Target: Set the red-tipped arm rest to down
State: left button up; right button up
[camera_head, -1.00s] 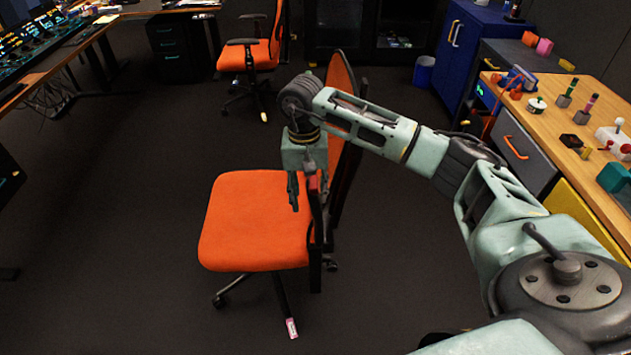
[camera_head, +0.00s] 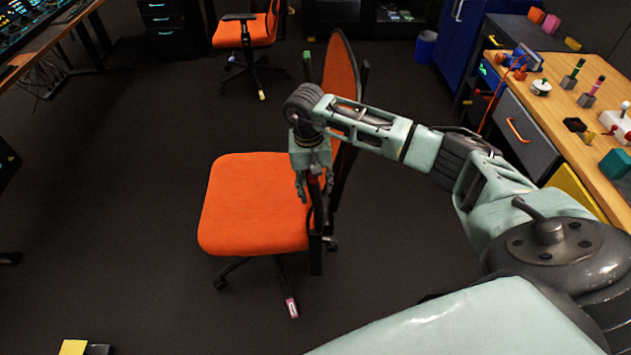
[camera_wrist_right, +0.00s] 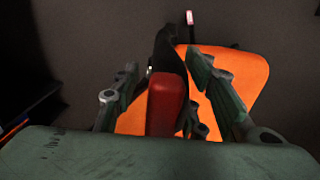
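The orange office chair (camera_head: 255,205) stands in the middle of the floor, its backrest (camera_head: 340,75) on the right. Its near-side arm rest (camera_head: 315,240) shows as a dark upright shape beside the seat. The red tip (camera_wrist_right: 166,103) stands out in the right wrist view, with the dark arm rest behind it. My right gripper (camera_head: 313,188) points down at this arm rest. In the right wrist view its fingers (camera_wrist_right: 165,90) are spread on both sides of the red tip, with gaps visible. In the head view the gripper mostly hides the tip. My left gripper is out of view.
A green tip (camera_head: 307,57) stands up on the chair's far side. A second orange chair (camera_head: 245,35) is at the back. A wooden workbench (camera_head: 560,97) with several objects is on the right, and a desk (camera_head: 50,45) is at upper left. Floor left of the chair is clear.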

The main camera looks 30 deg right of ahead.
jog(key=shift+s+a, duration=0.1)
jog(key=shift+c, duration=0.6)
grip_shut()
